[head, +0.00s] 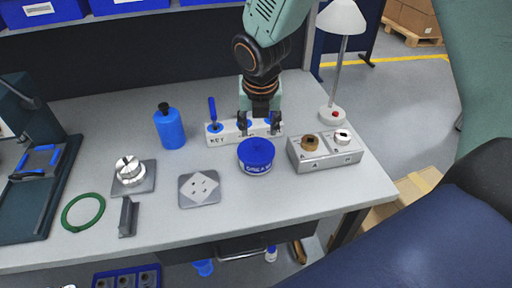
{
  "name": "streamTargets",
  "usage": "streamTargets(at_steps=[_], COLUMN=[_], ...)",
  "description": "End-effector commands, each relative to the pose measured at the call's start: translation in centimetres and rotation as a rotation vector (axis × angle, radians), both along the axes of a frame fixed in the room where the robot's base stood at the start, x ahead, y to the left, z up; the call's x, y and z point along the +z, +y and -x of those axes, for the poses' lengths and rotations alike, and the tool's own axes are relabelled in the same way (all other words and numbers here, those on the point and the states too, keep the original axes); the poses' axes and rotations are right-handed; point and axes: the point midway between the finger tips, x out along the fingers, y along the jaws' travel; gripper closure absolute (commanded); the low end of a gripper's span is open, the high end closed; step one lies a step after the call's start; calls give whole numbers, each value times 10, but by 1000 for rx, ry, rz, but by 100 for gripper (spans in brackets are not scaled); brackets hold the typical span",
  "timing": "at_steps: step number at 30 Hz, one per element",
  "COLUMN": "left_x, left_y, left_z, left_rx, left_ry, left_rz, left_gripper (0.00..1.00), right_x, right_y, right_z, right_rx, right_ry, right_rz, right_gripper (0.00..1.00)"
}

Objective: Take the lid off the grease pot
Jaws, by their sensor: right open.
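The grease pot (256,167) stands upright on the grey bench, a round blue pot with a white label band. Its blue lid (256,147) sits on top. My right gripper (259,128) comes down from the top of the head view, with its fingers apart and nothing seen between them. In the picture it is just above and behind the lid, apart from it, in front of part of the white block. Its exact height above the bench is hard to tell. My left gripper is not in view.
The white block with blue-handled tools (215,136) stands behind the pot. A metal block with two fittings (324,161) is close on the right, a grey plate (199,188) on the left. A blue bottle (170,129) and a lamp (333,112) stand farther back.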

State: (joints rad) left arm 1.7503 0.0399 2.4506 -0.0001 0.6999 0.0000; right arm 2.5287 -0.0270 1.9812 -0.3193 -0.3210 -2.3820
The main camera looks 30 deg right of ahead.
Motion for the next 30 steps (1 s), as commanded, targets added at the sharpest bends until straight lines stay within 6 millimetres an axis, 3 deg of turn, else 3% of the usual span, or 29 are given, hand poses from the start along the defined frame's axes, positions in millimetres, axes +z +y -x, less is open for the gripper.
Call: streamTargets(at_steps=[10,21,30], left_x=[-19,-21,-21], left_y=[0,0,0], left_z=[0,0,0], left_rx=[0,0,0], left_ry=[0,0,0], left_rz=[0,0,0], left_gripper=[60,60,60], right_x=[-48,-56,-55], right_y=[-2,-3,-3], right_z=[-12,-18,-18], right_rx=[0,0,-1], right_ry=[2,0,-1], right_rz=[-1,-1,-1], right_gripper=[49,49,74])
